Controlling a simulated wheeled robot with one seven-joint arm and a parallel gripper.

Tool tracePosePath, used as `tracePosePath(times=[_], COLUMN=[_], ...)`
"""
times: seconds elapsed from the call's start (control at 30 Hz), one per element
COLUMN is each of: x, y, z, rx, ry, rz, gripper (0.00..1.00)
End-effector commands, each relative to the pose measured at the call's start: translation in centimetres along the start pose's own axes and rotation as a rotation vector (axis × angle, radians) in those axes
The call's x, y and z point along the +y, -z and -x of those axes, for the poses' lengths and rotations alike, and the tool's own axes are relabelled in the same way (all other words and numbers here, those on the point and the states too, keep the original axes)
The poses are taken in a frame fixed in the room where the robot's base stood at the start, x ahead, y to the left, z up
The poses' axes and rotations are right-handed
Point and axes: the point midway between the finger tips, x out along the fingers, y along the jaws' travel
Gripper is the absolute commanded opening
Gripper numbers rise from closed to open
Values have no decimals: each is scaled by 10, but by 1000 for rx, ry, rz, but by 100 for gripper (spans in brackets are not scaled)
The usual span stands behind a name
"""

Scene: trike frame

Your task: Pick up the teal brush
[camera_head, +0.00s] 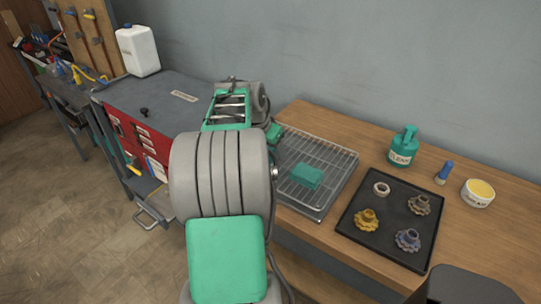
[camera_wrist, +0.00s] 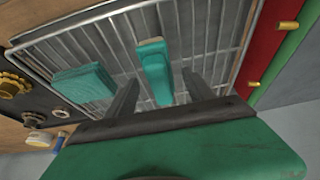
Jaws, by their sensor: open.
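My gripper (camera_wrist: 160,77) is open, with one dark finger on each side of the brush in the picture. I cannot tell whether the fingers are level with the brush or above it, and no contact is clear. In the head view my arm covers the left part of the rack (camera_head: 340,160), and I cannot make out the brush there.
A flat teal pad (camera_wrist: 83,83) lies on the rack beside the brush; it also shows in the head view (camera_head: 307,176). A black tray (camera_head: 365,238) with gear parts, a teal bottle (camera_head: 402,148) and a round tub (camera_head: 478,194) stand right. A red cabinet (camera_head: 130,135) stands left.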

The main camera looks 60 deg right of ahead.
Motion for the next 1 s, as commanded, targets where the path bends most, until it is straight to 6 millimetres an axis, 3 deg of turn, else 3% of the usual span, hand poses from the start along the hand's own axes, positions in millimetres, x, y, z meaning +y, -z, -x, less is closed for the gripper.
tracePosePath(times=[0.1,0.33,1.0], x=[1,0,0], y=[0,0,0], z=[-12,-13,-13], rx=[0,1,1], ry=[1,2,2], rz=[-2,-1,0], gripper=[62,60,5])
